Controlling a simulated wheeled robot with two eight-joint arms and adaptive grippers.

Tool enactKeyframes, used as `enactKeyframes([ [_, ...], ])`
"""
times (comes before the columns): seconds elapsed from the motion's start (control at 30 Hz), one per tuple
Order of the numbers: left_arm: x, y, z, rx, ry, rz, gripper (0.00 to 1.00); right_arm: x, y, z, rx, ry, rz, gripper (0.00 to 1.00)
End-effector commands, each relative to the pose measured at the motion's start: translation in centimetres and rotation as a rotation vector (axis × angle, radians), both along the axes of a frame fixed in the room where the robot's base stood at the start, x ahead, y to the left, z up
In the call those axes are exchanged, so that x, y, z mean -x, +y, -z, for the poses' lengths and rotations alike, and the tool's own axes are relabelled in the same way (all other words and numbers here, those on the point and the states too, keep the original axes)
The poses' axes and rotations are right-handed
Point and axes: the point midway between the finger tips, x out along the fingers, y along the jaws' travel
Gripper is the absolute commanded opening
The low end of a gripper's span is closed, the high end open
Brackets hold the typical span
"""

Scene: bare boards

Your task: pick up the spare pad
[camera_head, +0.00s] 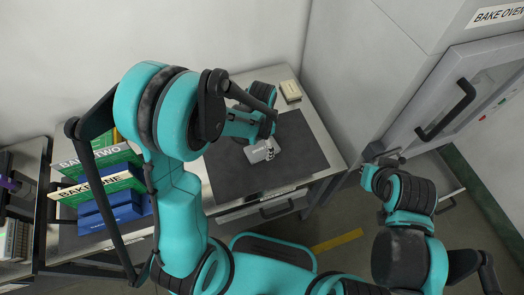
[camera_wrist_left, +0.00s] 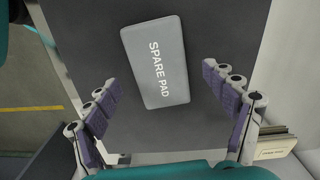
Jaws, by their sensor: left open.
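The spare pad (camera_wrist_left: 155,60) is a flat light-grey block with white "SPARE PAD" lettering. It lies on a dark mat, slightly tilted in the left wrist view. My left gripper (camera_wrist_left: 162,82) is open, with one finger on each side of the pad's near half in that view. Gaps show between both fingers and the pad. In the head view the pad (camera_head: 257,154) is partly hidden by my left gripper (camera_head: 268,148). My right gripper (camera_head: 384,156) is far to the right, away from the mat, too small to read its jaws.
The dark mat (camera_head: 300,142) covers much of the bench. A small cream stack (camera_head: 290,90) sits at the bench's back corner. Blue bins (camera_head: 110,212) with "BAKE ONE" and "BAKE TWO" signs stand left. A "BAKE OVEN" cabinet (camera_head: 480,85) with a black handle stands right.

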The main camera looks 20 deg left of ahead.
Motion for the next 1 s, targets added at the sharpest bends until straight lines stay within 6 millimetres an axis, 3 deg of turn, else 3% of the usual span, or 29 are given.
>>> enactKeyframes([
  [0.1,-0.05,-0.04,1.98,0.0,0.0,0.0,0.84,0.01,0.0,0.98,0.0,0.0,0.0,0.0],
  [0.33,-0.03,-0.04,2.05,0.0,0.0,0.0,0.84,0.0,0.0,0.85,0.0,0.0,0.0,0.0],
  [0.37,-0.03,-0.04,2.05,0.0,0.0,0.0,0.79,0.0,0.0,0.85,0.0,0.0,0.0,0.0],
  [0.5,-0.03,-0.04,2.04,0.0,0.0,-0.001,0.42,0.0,0.0,0.85,0.0,0.0,0.0,0.0],
  [0.53,-0.03,-0.04,2.04,0.0,0.0,0.0,0.4,0.0,0.0,0.85,0.0,0.0,0.0,0.0],
  [1.0,-0.01,-0.04,1.24,0.001,-0.001,-0.001,0.4,0.0,0.0,0.45,0.0,0.0,0.0,0.0],
])
